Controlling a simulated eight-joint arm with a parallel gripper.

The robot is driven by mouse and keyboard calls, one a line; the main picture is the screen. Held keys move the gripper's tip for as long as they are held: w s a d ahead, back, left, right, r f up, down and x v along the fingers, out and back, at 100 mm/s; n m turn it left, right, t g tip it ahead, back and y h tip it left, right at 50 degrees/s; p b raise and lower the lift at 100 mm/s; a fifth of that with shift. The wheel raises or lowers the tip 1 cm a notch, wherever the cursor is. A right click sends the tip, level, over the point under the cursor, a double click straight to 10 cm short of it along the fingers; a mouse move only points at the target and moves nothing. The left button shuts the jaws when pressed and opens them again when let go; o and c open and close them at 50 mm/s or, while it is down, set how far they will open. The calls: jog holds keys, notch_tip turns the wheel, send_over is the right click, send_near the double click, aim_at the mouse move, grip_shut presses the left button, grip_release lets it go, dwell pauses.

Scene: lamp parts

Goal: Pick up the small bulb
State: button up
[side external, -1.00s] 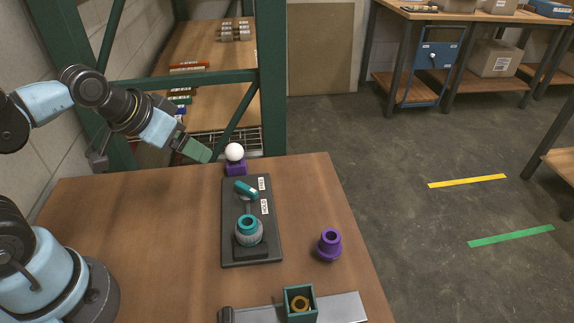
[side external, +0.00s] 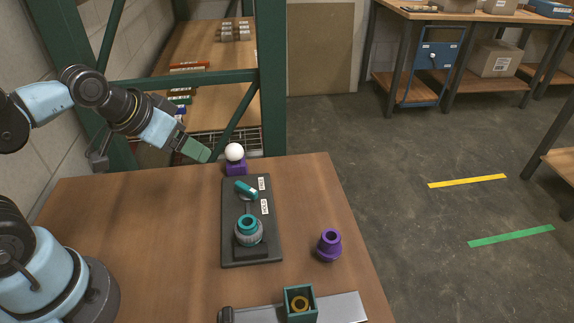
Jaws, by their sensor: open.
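The small bulb (side external: 234,151) is a white ball. It sits on a purple block-like holder (side external: 236,169) near the back edge of the table, behind the dark board. My gripper (side external: 203,155) has green fingers and is just left of the bulb, at about its height in the picture. It points down to the right, apart from the bulb. The gap between the fingers is hard to see from here, and nothing shows held in it.
A dark board (side external: 231,256) carries a teal handle (side external: 246,188) and a grey clamp with a teal ring (side external: 247,224). A purple socket-like part (side external: 329,245) stands right of it. A teal box (side external: 300,312) is at the front. The table's left middle (side external: 150,230) is clear.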

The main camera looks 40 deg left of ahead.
jog(key=m+g+h, duration=0.2)
jog(key=m+g, duration=0.1)
jog(key=m, duration=0.1)
send_near(230, 147)
jog(key=shift+x, duration=5.2)
jog(key=shift+w, duration=0.1)
jog(key=c, duration=1)
